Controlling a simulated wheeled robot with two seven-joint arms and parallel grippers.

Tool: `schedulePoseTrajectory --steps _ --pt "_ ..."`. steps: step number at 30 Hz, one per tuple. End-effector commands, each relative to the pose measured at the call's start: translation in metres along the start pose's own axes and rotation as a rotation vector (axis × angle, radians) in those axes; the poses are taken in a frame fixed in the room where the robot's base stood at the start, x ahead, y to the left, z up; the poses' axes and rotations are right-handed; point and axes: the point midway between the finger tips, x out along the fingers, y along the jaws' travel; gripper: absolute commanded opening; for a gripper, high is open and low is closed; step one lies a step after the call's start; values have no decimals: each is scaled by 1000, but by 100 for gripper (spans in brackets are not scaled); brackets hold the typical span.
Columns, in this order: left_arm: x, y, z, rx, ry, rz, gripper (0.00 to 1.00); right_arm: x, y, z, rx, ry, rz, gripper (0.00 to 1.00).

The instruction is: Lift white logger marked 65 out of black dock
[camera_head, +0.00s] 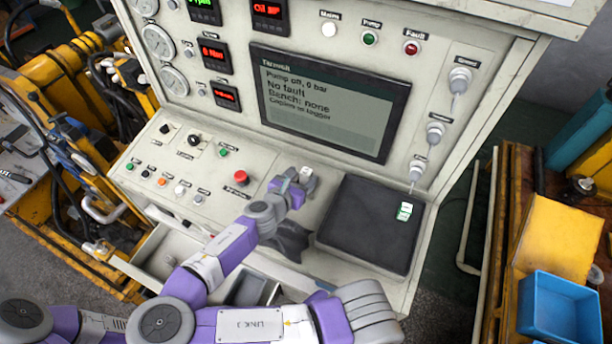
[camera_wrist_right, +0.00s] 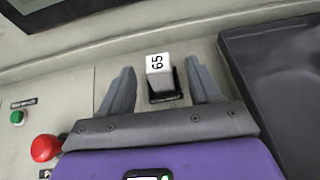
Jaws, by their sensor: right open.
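The white logger marked 65 (camera_wrist_right: 158,64) stands upright in the small black dock (camera_wrist_right: 166,97) on the console shelf. In the head view the logger (camera_head: 306,175) shows just beyond my right gripper (camera_head: 291,188), which hides the dock there. In the right wrist view my right gripper (camera_wrist_right: 164,76) is open, one finger on each side of the logger, with a visible gap on both sides. It holds nothing. My left gripper is not in view.
A red button (camera_head: 240,177) stands left of the logger. A dark pad (camera_head: 368,225) lies on the right, with a small green-and-white item (camera_head: 404,211) by its right edge. A screen (camera_head: 329,100) rises behind. An open drawer (camera_head: 170,250) lies below the shelf.

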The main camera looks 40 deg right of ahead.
Motion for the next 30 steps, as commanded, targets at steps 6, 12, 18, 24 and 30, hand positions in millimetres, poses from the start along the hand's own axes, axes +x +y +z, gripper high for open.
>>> schedulePoseTrajectory --steps 6,12,18,24,30 --pt "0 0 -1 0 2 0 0 30 -2 1 0 0 -3 63" --pt "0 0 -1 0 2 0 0 36 -1 2 1 0 0 63" --pt "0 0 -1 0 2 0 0 36 -1 2 0 0 0 54" --pt "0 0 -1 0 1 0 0 36 -1 2 1 1 0 23" --pt "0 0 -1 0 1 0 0 36 -1 2 1 0 0 6"
